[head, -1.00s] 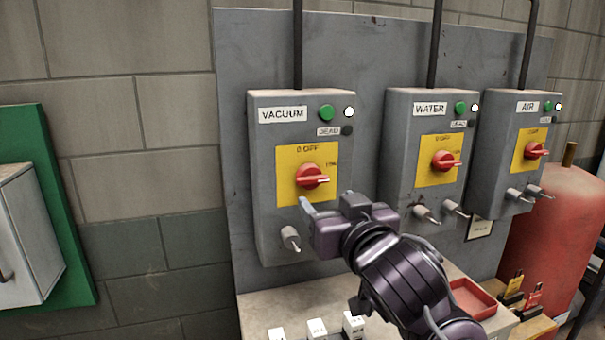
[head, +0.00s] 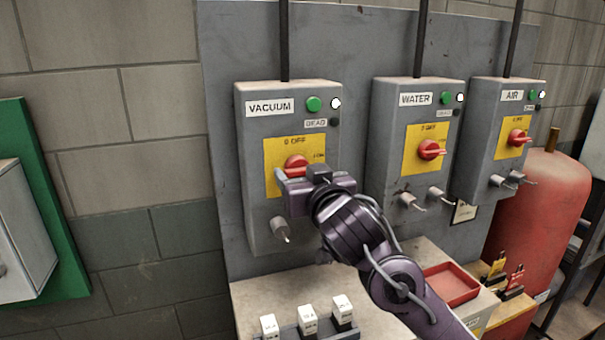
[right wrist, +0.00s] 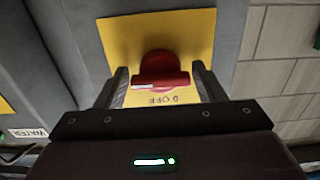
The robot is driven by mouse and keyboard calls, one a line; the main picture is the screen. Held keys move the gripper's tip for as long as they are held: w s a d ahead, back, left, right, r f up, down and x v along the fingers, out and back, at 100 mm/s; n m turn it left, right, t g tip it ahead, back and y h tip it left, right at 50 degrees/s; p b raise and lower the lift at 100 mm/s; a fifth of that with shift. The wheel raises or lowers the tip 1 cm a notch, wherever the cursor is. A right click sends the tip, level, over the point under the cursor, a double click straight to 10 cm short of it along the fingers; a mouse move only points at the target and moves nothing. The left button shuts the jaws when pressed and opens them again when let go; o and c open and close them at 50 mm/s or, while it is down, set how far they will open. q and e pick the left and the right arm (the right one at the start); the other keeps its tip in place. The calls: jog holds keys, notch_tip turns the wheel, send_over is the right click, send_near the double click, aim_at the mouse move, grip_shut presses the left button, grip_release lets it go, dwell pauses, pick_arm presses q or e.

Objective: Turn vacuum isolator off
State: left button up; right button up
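The vacuum isolator (head: 256,190) is a grey box on the wall panel, labelled VACUUM. Its red rotary handle (head: 296,163) sits on a yellow plate (head: 272,181) marked 0 OFF at the top; the handle lies roughly level, pointing right toward the ON mark. My right gripper (head: 300,176) is in front of the handle, hiding its lower part. In the right wrist view the two fingers (right wrist: 160,88) are open, one on each side of the red handle (right wrist: 161,72), with gaps between. My left gripper is not in view.
The water isolator (head: 387,150) and air isolator (head: 482,150) hang to the right with similar red handles. Below are a bench (head: 250,300) with labelled white blocks (head: 310,318) and a red tray (head: 452,284). A red tank (head: 545,215) stands at right.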

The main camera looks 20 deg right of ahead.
jog(key=c, duration=0.5)
jog(key=shift+c, duration=0.7)
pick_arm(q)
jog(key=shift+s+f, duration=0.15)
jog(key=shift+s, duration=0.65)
pick_arm(e)
jog(key=shift+n, duration=0.3)
jog(key=n+b, duration=0.1)
jog(key=n, duration=0.2)
jog(key=shift+d+n, duration=0.1)
jog(key=shift+n, duration=0.3)
jog(key=n+b, duration=0.1)
jog(key=n, duration=0.3)
jog(key=n+b, duration=0.1)
jog(key=n, duration=0.4)
pick_arm(q)
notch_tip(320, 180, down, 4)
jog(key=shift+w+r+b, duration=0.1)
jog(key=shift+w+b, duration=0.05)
jog(key=shift+b, duration=0.4)
pick_arm(e)
jog(key=n, duration=0.4)
jog(key=shift+r, duration=0.1)
jog(key=shift+n, duration=0.4)
